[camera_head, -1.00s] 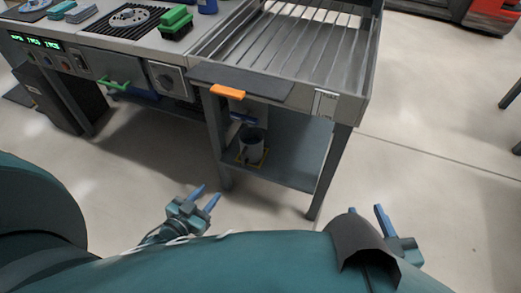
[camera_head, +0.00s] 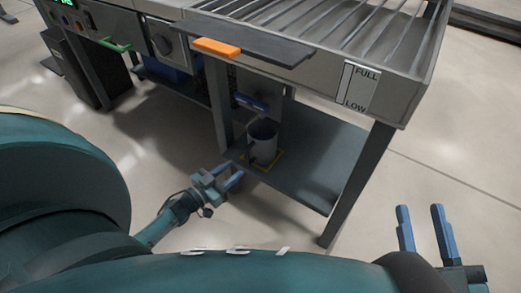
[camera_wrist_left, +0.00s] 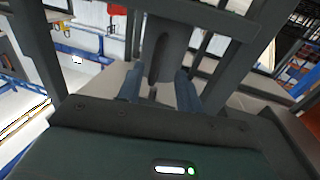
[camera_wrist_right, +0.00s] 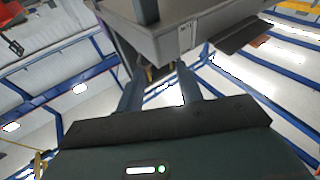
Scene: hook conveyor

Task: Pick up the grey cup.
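The grey cup (camera_head: 262,142) stands upright on the lower shelf (camera_head: 315,170) of the workbench, on a yellow-outlined square. In the left wrist view the cup (camera_wrist_left: 165,48) is ahead, beyond the fingers. My left gripper (camera_head: 235,180) is open and empty. It is just in front of the shelf's left front corner, apart from the cup, with its blue fingers pointing toward it. In the left wrist view the two fingers (camera_wrist_left: 158,88) are spread apart. My right gripper (camera_head: 421,210) is open and empty at the lower right, away from the bench.
Bench legs (camera_head: 355,185) stand at the shelf's front right and left (camera_head: 217,100). The slatted top (camera_head: 310,25) with an orange handle (camera_head: 216,46) overhangs the shelf. A blue object (camera_head: 250,102) is behind the cup. Floor in front is clear.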

